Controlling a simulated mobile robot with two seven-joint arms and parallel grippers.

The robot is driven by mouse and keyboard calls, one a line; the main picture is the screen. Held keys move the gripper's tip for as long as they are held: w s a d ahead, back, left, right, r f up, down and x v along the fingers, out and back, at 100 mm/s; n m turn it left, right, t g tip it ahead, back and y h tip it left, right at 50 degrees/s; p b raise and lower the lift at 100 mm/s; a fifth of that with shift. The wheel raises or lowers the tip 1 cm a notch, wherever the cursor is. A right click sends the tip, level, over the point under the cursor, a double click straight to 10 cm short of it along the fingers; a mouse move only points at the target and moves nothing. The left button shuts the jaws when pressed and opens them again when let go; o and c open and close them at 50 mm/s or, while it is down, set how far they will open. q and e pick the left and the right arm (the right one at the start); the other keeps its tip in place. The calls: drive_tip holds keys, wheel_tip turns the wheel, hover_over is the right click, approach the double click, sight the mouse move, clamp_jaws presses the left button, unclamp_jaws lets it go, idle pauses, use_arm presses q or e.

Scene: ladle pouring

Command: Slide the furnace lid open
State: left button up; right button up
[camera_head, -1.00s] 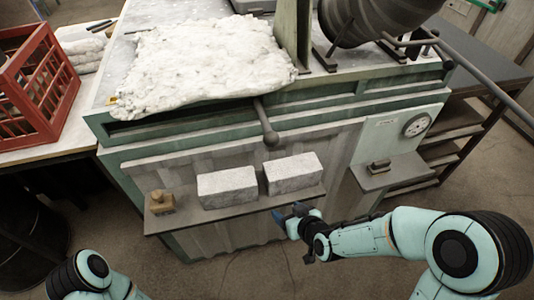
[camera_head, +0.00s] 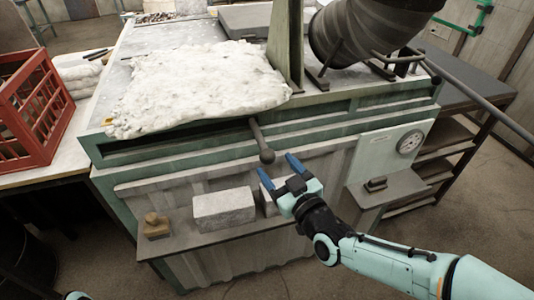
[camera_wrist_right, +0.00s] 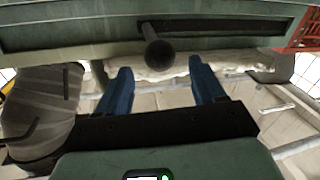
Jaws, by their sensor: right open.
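The furnace lid (camera_head: 200,85) is a thick white, rough slab lying on top of the green furnace (camera_head: 120,158). A dark lever handle with a rounded end (camera_head: 262,143) sticks out from the slot at the front, below the lid's front edge. It also shows in the right wrist view (camera_wrist_right: 158,50), end-on and just beyond the fingertips. My right gripper (camera_head: 278,165) is open, its blue fingers pointing up toward the handle's end, close below and right of it. Nothing is between the fingers. Only a small bit of my left arm shows at the bottom left; its gripper is out of view.
Two pale bricks stand on the front shelf (camera_head: 180,241); my right gripper partly hides the right one. A small brass-coloured block (camera_head: 156,227) is left of them. A red crate (camera_head: 35,110) stands at left. A gauge panel (camera_head: 388,150) and side shelf are at right.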

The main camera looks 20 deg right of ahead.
sight(272, 161)
use_arm(q)
drive_tip(key=shift+s+r+p, duration=0.15)
drive_tip(key=shift+r+p, duration=0.15)
use_arm(e)
drive_tip(key=x, duration=0.5)
drive_tip(key=shift+w+a, duration=0.1)
drive_tip(key=shift+w, duration=0.2)
